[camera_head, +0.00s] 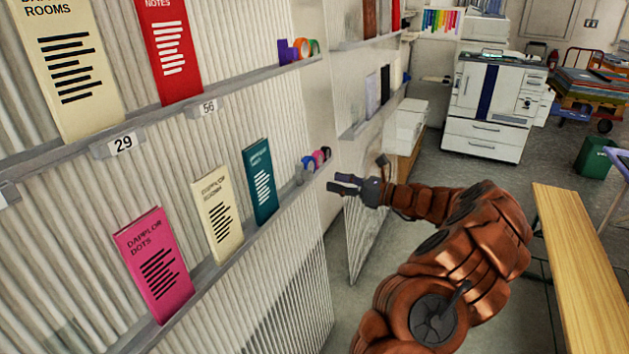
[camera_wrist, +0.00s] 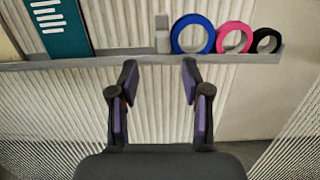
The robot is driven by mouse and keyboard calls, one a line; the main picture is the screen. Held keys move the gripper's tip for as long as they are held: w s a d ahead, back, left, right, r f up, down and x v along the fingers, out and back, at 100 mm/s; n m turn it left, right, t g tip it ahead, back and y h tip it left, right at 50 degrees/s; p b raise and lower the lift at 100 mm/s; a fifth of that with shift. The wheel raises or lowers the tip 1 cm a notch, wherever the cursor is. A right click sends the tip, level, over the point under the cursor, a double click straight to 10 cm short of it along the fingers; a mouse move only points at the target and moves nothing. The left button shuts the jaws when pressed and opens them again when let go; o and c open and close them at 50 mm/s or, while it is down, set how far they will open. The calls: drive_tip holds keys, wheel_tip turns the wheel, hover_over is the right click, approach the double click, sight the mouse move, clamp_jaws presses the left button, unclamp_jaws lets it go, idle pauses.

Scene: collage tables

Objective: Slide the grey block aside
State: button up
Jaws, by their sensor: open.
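A small grey block (camera_wrist: 162,42) stands on the narrow grey shelf ledge (camera_wrist: 100,57), just left of a blue tape roll (camera_wrist: 193,34). In the head view the block (camera_head: 308,162) is tiny, at the right end of the lower ledge, beside the rolls. My gripper (camera_head: 335,183) is open and empty, out in front of that ledge end. In the wrist view its two fingertips (camera_wrist: 160,70) are spread apart and appear just below the ledge, with the block ahead between them. I see no contact with the block.
Right of the blue roll stand a pink roll (camera_wrist: 234,38) and a black roll (camera_wrist: 266,41) near the ledge end. A teal booklet (camera_head: 260,181) leans to the left of the block, with some clear ledge between. A wooden table (camera_head: 575,270) is at the right.

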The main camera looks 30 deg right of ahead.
sight(312, 176)
drive_tip(key=shift+d+x, duration=0.2)
drive_tip(key=shift+x, duration=3.55)
drive_tip(key=shift+w, duration=0.15)
clamp_jaws()
